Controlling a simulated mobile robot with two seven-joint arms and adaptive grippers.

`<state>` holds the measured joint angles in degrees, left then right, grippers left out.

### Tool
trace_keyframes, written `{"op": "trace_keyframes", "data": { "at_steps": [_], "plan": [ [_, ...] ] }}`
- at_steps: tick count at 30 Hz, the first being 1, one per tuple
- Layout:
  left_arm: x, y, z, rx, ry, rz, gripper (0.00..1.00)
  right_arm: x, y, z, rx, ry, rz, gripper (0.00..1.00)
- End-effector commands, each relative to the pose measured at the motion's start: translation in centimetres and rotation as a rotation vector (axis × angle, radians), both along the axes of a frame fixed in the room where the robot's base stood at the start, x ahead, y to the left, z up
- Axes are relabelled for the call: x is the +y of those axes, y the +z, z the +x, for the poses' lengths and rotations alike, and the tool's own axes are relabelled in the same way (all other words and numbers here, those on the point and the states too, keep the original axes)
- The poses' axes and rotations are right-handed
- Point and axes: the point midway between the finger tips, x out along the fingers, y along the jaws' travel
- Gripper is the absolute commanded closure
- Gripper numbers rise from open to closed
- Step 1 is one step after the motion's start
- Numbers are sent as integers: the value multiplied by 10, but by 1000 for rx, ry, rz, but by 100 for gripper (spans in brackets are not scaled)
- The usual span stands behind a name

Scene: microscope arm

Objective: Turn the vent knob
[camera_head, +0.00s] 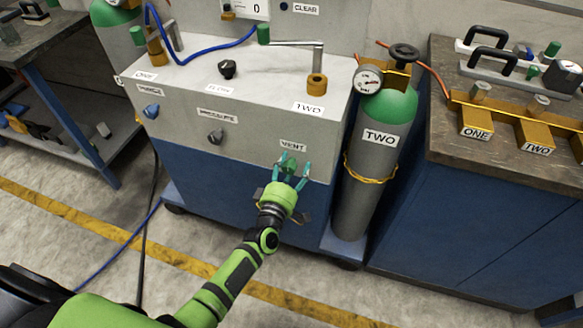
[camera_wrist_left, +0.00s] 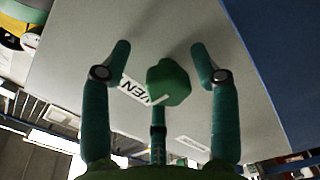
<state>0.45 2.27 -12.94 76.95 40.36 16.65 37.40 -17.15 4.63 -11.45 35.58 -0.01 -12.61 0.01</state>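The green vent knob (camera_head: 290,167) is on the grey front panel of the cabinet, just below the label VENT (camera_head: 293,146). In the left wrist view the knob (camera_wrist_left: 168,82) sits between the two teal fingers, with a visible gap on each side. My left gripper (camera_head: 294,165) is open around the knob, and its fingertips (camera_wrist_left: 160,55) reach close to the panel. In the left wrist view the label (camera_wrist_left: 140,91) is partly covered by the knob. My right gripper is in neither view.
A blue purge knob (camera_head: 151,111) and a dark pressure knob (camera_head: 216,136) are further left on the panel. A green-topped gas cylinder (camera_head: 378,150) stands close right of the cabinet. A workbench (camera_head: 450,155) is at the right. Open floor lies in front.

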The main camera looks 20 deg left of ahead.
Motion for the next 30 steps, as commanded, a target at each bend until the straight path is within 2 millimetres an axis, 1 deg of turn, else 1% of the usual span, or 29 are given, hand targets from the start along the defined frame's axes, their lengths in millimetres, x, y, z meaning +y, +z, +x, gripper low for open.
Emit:
{"op": "trace_keyframes", "data": {
  "at_steps": [5, 8, 11, 18, 21, 25, 30],
  "plan": [
    [2, -2, -4, 2, 3, 1, 39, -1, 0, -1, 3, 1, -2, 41],
    [2, -3, -14, 3, 3, 0, 39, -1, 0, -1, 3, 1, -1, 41],
    [3, -3, -32, 5, 3, 0, 39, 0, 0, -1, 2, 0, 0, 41],
    [4, -2, -84, 4, 0, 2, 39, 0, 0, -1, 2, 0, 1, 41],
    [4, -1, -100, 3, 0, 1, 39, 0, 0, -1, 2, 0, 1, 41],
    [3, -1, -114, 1, -1, 1, 39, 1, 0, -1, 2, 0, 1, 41],
    [3, 0, -120, 0, -1, 1, 39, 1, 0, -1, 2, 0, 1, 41]
  ]
}}
